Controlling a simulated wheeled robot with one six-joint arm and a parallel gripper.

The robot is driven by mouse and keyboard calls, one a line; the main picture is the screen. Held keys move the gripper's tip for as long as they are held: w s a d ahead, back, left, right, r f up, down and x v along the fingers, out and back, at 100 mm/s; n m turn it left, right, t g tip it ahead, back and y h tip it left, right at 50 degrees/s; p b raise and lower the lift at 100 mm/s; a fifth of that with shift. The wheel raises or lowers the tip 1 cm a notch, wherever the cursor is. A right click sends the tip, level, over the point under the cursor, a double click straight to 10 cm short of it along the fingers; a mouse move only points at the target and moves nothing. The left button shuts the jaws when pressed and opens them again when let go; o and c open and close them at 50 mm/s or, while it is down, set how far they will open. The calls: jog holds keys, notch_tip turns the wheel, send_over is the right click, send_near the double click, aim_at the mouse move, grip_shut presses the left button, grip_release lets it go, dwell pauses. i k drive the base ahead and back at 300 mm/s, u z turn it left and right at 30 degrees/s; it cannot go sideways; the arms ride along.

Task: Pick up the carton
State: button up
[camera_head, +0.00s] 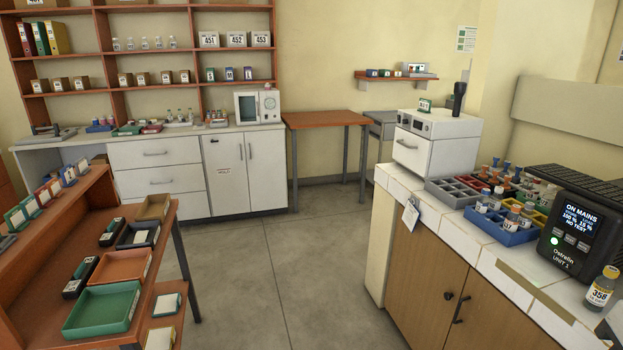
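Several small boxes that could be cartons stand on the red-brown wall shelves; I cannot tell which one is the carton. On the middle shelf are boxes with large white labels: 451 (208,40), 452 (236,39) and 453 (261,39). On the shelf below, small brown boxes with pale labels stand in groups, one at the left (39,86) and one near the middle (142,79). They are all far across the room. I do not see my gripper clearly in this view.
A white counter (240,129) runs under the shelves. An orange-brown table (325,119) stands beside it, its top bare. At right, a tiled bench (463,234) holds racks, a black unit (585,225) and a bottle (601,288). Trays (103,309) lie at left. The middle floor is clear.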

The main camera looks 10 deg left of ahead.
aim_at(126, 80)
jog(key=u, duration=0.6)
jog(key=i, duration=1.9)
jog(key=u, duration=0.6)
jog(key=i, duration=1.95)
jog(key=u, duration=0.2)
jog(key=i, duration=2.8)
